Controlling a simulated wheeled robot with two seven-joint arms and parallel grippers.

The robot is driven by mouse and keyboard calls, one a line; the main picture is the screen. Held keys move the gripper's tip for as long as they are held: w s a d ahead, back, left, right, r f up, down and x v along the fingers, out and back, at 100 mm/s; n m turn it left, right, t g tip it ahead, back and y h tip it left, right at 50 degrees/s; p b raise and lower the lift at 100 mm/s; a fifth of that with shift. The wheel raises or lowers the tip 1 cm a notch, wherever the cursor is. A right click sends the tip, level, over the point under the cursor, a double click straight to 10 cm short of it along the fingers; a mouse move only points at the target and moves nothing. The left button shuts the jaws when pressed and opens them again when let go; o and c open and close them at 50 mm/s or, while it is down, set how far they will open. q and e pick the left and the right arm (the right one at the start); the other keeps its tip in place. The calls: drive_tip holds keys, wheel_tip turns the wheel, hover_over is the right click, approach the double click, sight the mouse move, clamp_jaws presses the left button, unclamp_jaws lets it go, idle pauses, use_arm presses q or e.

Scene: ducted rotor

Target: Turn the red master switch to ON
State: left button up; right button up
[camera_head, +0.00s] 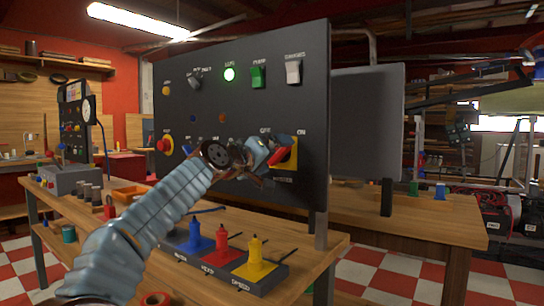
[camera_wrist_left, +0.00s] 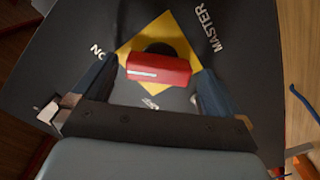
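The master switch has a red handle (camera_wrist_left: 158,70) on a yellow plate (camera_wrist_left: 181,44) with MASTER and ON lettering. A further label below the handle is partly hidden. In the left wrist view the handle lies nearly level, its white line at its left end; I cannot tell its exact setting. My left gripper (camera_wrist_left: 150,88) is open, one finger on each side of the handle, with gaps visible. In the head view the yellow plate (camera_head: 292,157) sits low right on the dark panel, and my left gripper (camera_head: 268,158) partly covers the switch. My right gripper is not in view.
The dark panel (camera_head: 240,45) also carries a lit green light (camera_head: 229,74), a green switch (camera_head: 258,77), a white switch (camera_head: 293,72) and a red button (camera_head: 165,145). Blue, red and yellow levers (camera_head: 256,262) stand on the wooden bench below my left arm.

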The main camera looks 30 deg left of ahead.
use_arm(q)
drive_tip(key=s+a+b, duration=0.1)
drive_tip(key=s+b, duration=0.3)
drive_tip(key=s, duration=0.9)
drive_tip(key=shift+s, duration=0.4)
